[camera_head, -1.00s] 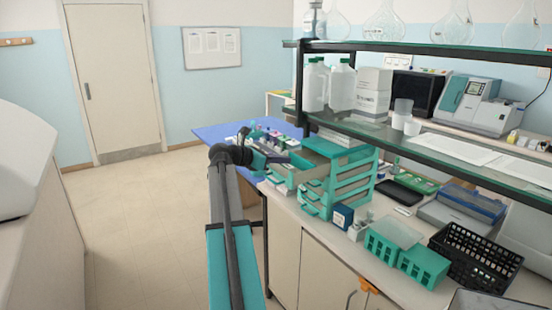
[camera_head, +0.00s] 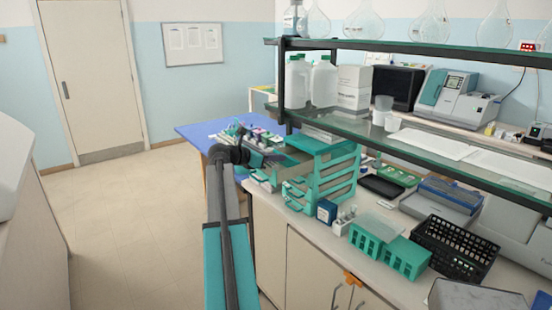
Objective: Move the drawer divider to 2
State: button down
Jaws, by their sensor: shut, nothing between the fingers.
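The teal drawer cabinet (camera_head: 338,172) stands on the bench, right of my arm's end. Its upper drawer (camera_head: 290,160) appears pulled out to the left. My gripper (camera_head: 268,158) is at the outer end of that drawer, seen from behind and small. It is shut and empty; its fingertips are hard to make out. The drawer's inside is mostly hidden by my wrist and the steep angle. I cannot make out the divider or any numbered slots.
A blue table (camera_head: 196,133) with small bottles lies behind my wrist. A glass shelf (camera_head: 430,150) overhangs the bench. Teal racks (camera_head: 405,257) and a black basket (camera_head: 455,250) fill the bench front. The floor (camera_head: 120,220) at left is clear.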

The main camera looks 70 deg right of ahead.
jog(key=shift+s+d+p, duration=0.3)
jog(key=shift+s+d, duration=0.2)
jog(key=shift+d, duration=0.25)
jog(key=shift+a, duration=0.1)
jog(key=p+v, duration=0.5)
jog(key=v, duration=0.4)
jog(key=shift+w+a+r, duration=0.2)
jog(key=shift+a, duration=0.1)
